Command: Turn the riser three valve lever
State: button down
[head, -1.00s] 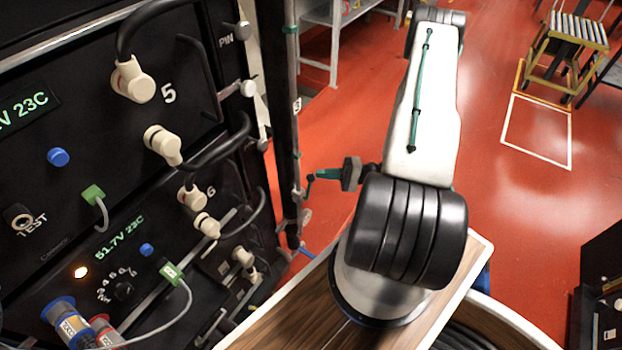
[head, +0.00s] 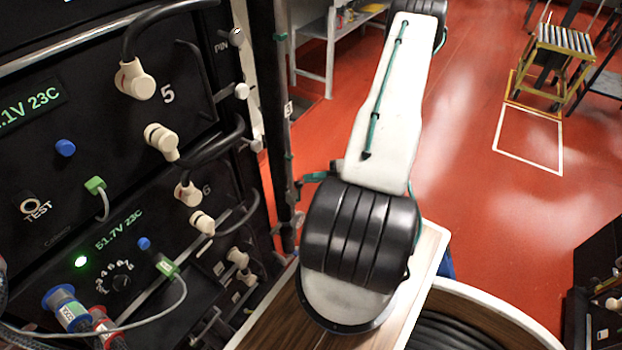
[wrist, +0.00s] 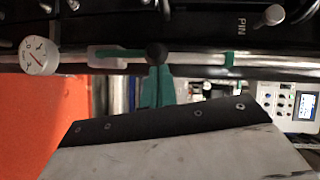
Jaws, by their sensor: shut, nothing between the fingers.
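In the wrist view a green lever-like bar (wrist: 120,53) lies along a grey horizontal pipe (wrist: 265,59), with a pale piece beside its left part. No label shows whether this is riser three's lever. My gripper (wrist: 157,72) is shut, its teal fingers pointing up at the pipe. A dark round knob (wrist: 157,52) at the fingertips overlaps the bar's right end; I cannot tell whether they touch. In the head view my gripper (head: 314,177) is mostly hidden behind my arm, beside the vertical riser pipe (head: 285,130).
A round white gauge (wrist: 39,56) sits at the pipe's left end. In the head view the black battery rack (head: 120,235), with cables and connectors, fills the left. A yellow roller stand (head: 560,65) stands at back right. Red floor (head: 465,120) is clear between.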

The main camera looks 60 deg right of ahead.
jog(key=w+d+v, duration=0.1)
jog(key=d+v, duration=0.1)
jog(key=v, duration=1.1)
jog(key=shift+w+r, duration=0.2)
jog(key=shift+w, duration=0.15)
jog(key=shift+d, duration=0.1)
